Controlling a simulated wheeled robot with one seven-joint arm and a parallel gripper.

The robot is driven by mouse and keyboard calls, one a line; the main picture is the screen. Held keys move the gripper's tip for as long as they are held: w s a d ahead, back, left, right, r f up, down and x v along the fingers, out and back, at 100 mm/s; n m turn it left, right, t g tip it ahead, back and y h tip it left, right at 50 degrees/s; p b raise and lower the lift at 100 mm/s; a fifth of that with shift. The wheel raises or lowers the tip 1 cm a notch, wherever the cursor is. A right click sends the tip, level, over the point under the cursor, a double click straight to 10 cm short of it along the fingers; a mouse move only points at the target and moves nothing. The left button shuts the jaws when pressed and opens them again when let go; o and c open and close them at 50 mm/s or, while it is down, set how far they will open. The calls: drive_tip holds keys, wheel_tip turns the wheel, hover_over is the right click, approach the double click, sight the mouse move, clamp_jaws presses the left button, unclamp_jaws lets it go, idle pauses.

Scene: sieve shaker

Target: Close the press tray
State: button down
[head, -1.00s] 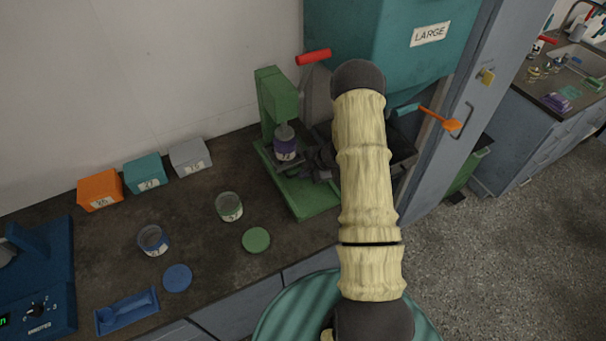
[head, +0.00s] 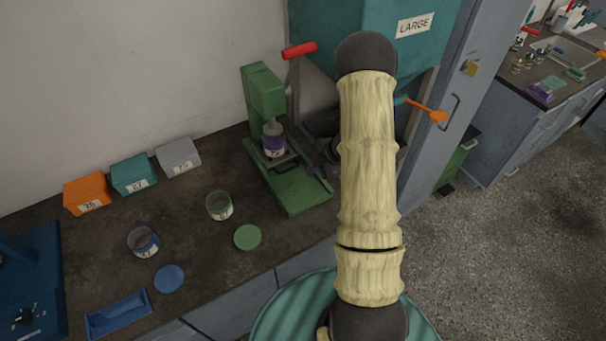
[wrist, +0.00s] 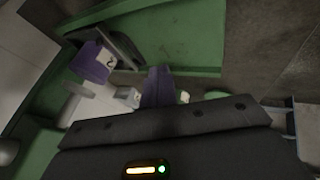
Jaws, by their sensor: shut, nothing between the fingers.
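The green press (head: 264,95) stands on the bench against the wall. Its dark tray (head: 285,160) carries a purple-labelled jar (head: 273,142), upright under the press head. The tray appears to sit in beneath the head; whether it is fully home I cannot tell. The jar (wrist: 92,62) and the tray edge (wrist: 122,45) also show in the wrist view. My gripper (wrist: 158,88) is shut and empty, its purple tip a little apart from the tray, low over the green press base (wrist: 180,35). In the head view my arm hides most of it.
A red lever (head: 299,50) sticks out at the press's top. A teal hopper marked LARGE (head: 400,30) stands close to its right. Open jars (head: 219,205), a green lid (head: 247,237) and coloured boxes (head: 133,175) occupy the bench to the left.

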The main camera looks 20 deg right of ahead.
drive_tip(key=r, duration=0.2)
drive_tip(key=s+r, duration=0.1)
drive_tip(key=shift+d+r, duration=0.2)
drive_tip(key=shift+d, duration=0.05)
drive_tip(key=shift+s+d, duration=0.25)
drive_tip(key=shift+d, duration=0.05)
drive_tip(key=a+r+m+t+h, duration=0.2)
drive_tip(key=a+r+m+h, duration=0.25)
drive_tip(key=r+m, duration=0.6)
drive_tip(key=s+a+r+m+g, duration=0.2)
drive_tip(key=s+a+m, duration=0.2)
drive_tip(key=s, duration=0.4)
drive_tip(key=s+a+r+m+g, duration=0.2)
drive_tip(key=s+a, duration=0.4)
drive_tip(key=s, duration=0.3)
drive_tip(key=shift+s+a+r+m, duration=0.15)
drive_tip(key=shift+r+m, duration=0.45)
drive_tip(key=shift+m, duration=0.25)
